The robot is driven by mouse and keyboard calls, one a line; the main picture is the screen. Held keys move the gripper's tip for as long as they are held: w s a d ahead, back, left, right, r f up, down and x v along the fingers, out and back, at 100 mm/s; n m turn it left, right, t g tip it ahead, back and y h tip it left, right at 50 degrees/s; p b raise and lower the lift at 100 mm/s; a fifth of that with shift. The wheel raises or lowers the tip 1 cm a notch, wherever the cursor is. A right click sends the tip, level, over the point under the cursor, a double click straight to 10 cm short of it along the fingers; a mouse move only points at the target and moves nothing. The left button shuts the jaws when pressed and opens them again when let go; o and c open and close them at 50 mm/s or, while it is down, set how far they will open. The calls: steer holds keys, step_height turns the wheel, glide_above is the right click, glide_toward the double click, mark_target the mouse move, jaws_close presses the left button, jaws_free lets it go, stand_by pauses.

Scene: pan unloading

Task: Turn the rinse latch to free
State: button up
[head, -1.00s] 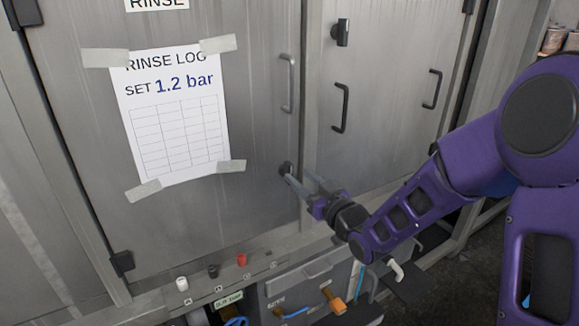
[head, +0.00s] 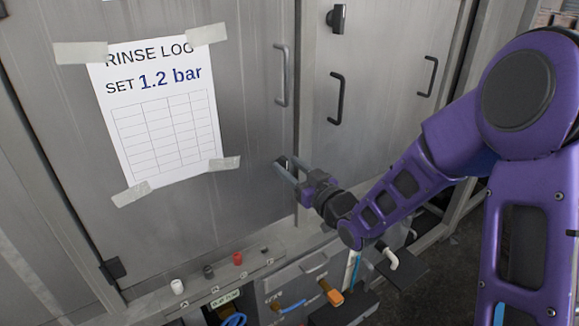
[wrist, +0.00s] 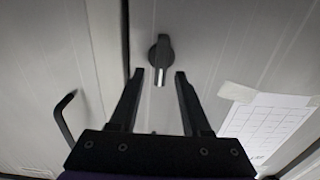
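The rinse latch (head: 281,161) is a small dark knob near the right edge of the left metal door, largely hidden by my fingertips in the head view. In the wrist view the latch (wrist: 160,62) shows as a round dark base with a short grey-tipped lever pointing down the picture. My gripper (head: 287,170) reaches toward it from the lower right. In the wrist view my gripper (wrist: 159,76) has its two fingers apart, one on each side of the lever tip. Gaps show on both sides, and I see no contact.
A taped rinse log sheet (head: 165,115) is on the left door. A grey handle (head: 281,75) stands above the latch. The right door has black handles (head: 337,98) and another dark latch (head: 336,18). A ledge with small white, dark and red knobs (head: 237,258) runs below.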

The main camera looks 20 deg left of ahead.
jaws_close()
steer(key=shift+m, duration=0.3)
steer(key=shift+w+d+f+m+p, duration=0.25)
steer(key=shift+m+p, duration=0.5)
steer(key=shift+m, duration=2.15)
steer(key=shift+w+d+f+m+p, duration=0.25)
steer(key=shift+m+p, duration=0.5)
steer(key=shift+m, duration=2.15)
steer(key=shift+w+d+f+m+p, duration=0.2)
steer(key=shift+m+p, duration=0.55)
steer(key=shift+m, duration=2.15)
steer(key=shift+a+f, duration=0.15)
jaws_free()
